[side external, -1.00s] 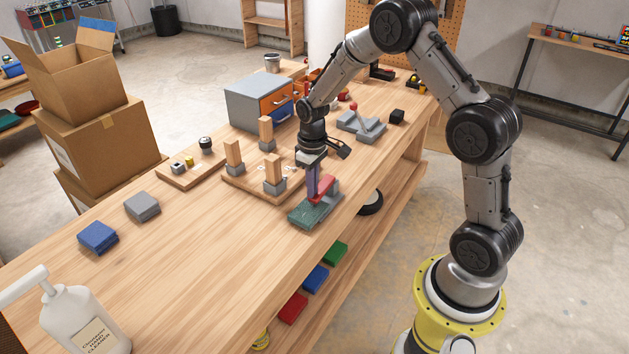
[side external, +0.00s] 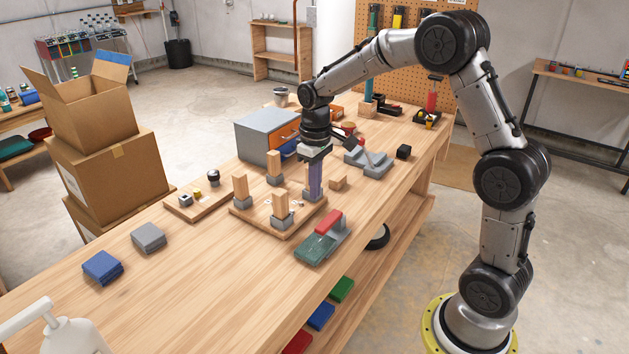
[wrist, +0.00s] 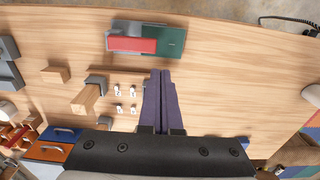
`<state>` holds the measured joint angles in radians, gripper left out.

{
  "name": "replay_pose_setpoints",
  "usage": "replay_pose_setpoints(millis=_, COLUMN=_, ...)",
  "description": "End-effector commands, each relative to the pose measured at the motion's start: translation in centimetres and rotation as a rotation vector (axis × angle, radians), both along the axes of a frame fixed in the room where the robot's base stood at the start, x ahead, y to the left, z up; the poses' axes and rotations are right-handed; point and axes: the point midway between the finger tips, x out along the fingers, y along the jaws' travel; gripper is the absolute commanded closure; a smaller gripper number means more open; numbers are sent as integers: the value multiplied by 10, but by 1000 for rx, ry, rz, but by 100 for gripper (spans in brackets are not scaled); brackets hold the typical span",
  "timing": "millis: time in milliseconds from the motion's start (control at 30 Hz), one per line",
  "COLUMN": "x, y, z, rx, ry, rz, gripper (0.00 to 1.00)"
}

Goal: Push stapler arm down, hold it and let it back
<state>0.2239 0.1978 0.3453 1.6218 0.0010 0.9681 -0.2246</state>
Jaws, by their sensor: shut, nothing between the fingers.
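The stapler has a red arm (side external: 328,221) over a green and grey base (side external: 315,251), near the front edge of the bench. The wrist view shows the red arm (wrist: 133,45) beside the green part of the base (wrist: 170,42), at the top centre. My gripper (side external: 315,198) is shut and empty, its purple fingers pointing down. It is behind the stapler, apart from it, by the pegged board. In the wrist view my fingertips (wrist: 161,73) are below the stapler, with bare wood between.
A wooden board with upright blocks (side external: 281,203) stands just left of my fingers. A loose wooden block (side external: 338,183), a grey fixture (side external: 369,164) and a black block (side external: 403,152) lie to the right. A grey drawer box (side external: 263,137) stands behind.

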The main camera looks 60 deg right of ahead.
Motion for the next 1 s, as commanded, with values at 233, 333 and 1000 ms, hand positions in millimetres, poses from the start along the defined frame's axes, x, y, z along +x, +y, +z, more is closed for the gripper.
replay_pose_setpoints(millis=233, x=0, y=3, z=17, rx=-1, ry=-1, rz=0, gripper=100)
replay_pose_setpoints(millis=333, x=0, y=3, z=18, rx=-1, ry=0, rz=0, gripper=100)
replay_pose_setpoints(millis=1000, x=3, y=12, z=43, rx=-13, ry=-60, rz=22, gripper=100)
